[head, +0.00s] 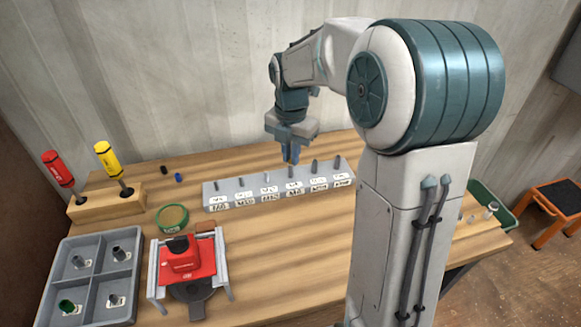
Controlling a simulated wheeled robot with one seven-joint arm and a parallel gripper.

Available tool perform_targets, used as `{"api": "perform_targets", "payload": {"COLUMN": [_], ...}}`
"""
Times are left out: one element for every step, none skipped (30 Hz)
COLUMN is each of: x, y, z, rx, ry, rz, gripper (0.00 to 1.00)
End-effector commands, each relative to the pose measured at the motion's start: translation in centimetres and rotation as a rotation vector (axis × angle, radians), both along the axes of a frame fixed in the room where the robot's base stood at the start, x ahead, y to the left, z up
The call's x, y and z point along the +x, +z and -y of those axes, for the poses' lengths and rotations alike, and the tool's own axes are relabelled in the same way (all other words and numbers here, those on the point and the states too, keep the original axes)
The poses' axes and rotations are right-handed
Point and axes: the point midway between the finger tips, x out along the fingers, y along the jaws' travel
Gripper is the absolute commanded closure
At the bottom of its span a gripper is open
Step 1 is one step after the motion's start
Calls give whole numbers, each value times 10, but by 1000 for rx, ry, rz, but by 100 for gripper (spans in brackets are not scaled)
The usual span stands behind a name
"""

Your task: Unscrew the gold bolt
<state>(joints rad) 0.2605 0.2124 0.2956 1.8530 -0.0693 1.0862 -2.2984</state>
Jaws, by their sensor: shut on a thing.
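A grey block (208,194) with a row of upright bolt-like pegs and white labels on its front stands at the back middle of the table. My gripper (291,158) points down over the block, right of its middle. Its blue fingers are shut on the top of one upright bolt (291,171), which stands in the block. This bolt looks grey and small here, and the fingers hide its top. I cannot make out a gold colour on any of the pegs. A paler peg (266,172) stands just left of my gripper.
Red (58,170) and yellow (108,158) screwdrivers stand in a wooden holder at the left. A green-rimmed round dish (172,218), a red device (187,262) and a divided grey tray (95,235) lie in front. Table right of the red device is clear.

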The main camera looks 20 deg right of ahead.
Motion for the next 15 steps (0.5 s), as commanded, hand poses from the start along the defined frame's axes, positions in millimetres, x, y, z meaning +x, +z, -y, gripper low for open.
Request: {"api": "perform_targets", "payload": {"x": [0,0,0,0,0,0,0,0,0,0,0,0,0,0,0], "y": [0,0,0,0,0,1,1,2,3,4,5,8,10,12,14], "z": [0,-1,-1,0,0,-1,-1,-1,-1,-1,-1,-1,0,0,0], "rx": [0,0,0,0,0,0,0,0,0,0,0,0,0,0,0], "ry": [65,105,158,197,203,199,198,197,197,196,196,195,195,195,194], "rz": [1,1,1,1,1,1,1,1,1,1,1,1,1,1,1], "gripper": [100,100,100,100,100,100,100,100,100,100,100,100,100,100,100]}}
